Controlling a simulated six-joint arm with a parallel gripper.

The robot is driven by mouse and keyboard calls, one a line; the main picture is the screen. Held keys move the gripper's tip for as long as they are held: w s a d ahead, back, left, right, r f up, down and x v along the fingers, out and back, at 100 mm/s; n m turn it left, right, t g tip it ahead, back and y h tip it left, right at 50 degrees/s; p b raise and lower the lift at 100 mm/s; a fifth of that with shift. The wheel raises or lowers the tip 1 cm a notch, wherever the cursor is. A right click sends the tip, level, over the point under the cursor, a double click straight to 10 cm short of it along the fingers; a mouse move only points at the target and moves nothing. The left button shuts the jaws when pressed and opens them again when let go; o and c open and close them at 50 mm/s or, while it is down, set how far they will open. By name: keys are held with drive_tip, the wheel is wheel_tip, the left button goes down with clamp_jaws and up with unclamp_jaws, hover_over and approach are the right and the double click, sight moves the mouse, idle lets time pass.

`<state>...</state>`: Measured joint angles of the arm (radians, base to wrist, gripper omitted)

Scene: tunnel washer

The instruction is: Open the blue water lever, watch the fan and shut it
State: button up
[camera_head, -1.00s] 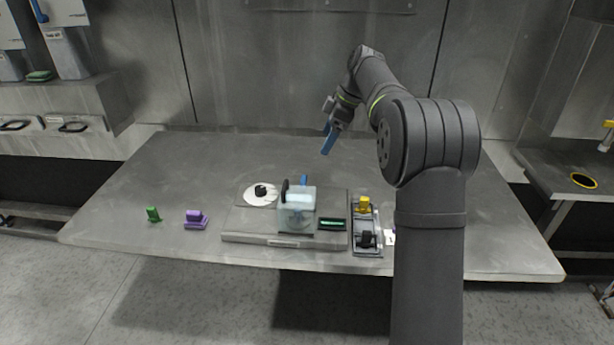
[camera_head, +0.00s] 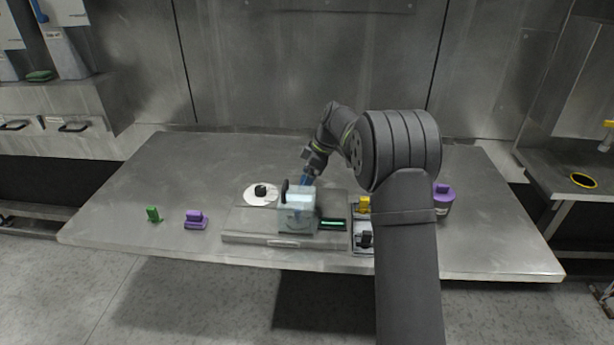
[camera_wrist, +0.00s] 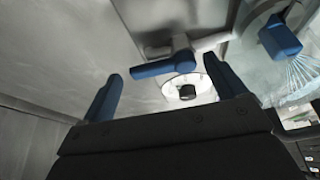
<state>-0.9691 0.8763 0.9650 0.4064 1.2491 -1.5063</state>
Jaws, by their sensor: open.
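The blue water lever (camera_wrist: 160,66) sits on a grey metal pipe fitting in the wrist view, its handle reaching left across the picture. My gripper (camera_wrist: 162,70) is open, its two blue fingers spread, with the lever showing between and beyond them; I cannot tell whether they touch it. In the head view my gripper (camera_head: 305,182) is low behind the clear tank (camera_head: 297,212) and hides most of the lever. A blue nozzle (camera_wrist: 280,38) is at the tank in the wrist view, with pale lines fanning out from it.
The tank stands on a grey base plate (camera_head: 245,226). A white disc with a black knob (camera_head: 260,190) is at left, a dark green-lit display (camera_head: 333,224) at right. A yellow part (camera_head: 363,204) and purple-lidded jar (camera_head: 443,197) are further right. Green (camera_head: 153,214) and purple (camera_head: 196,220) pieces lie left.

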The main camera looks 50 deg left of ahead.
drive_tip(key=shift+c, duration=0.4)
drive_tip(key=c, duration=0.9)
drive_tip(key=m, duration=0.2)
drive_tip(key=d+m+t+y, duration=0.1)
drive_tip(key=m, duration=0.1)
drive_tip(key=shift+w+r, duration=0.1)
drive_tip(key=m+t, duration=0.1)
drive_tip(key=m, duration=0.1)
drive_tip(key=d+m+t, duration=0.1)
drive_tip(key=m, duration=0.1)
drive_tip(key=shift+d+m, duration=0.15)
drive_tip(key=shift+m, duration=0.25)
drive_tip(key=m, duration=0.1)
drive_tip(key=m+t, duration=0.1)
drive_tip(key=m, duration=0.1)
drive_tip(key=s+d+m+t, duration=0.1)
drive_tip(key=shift+m, duration=0.3)
drive_tip(key=shift+s+d+m+t+h, duration=0.2)
drive_tip(key=shift+m+t, duration=0.15)
drive_tip(key=shift+m, duration=0.75)
drive_tip(key=shift+s+d+m+t+h, duration=0.2)
drive_tip(key=shift+m+t, duration=0.15)
drive_tip(key=shift+m, duration=0.75)
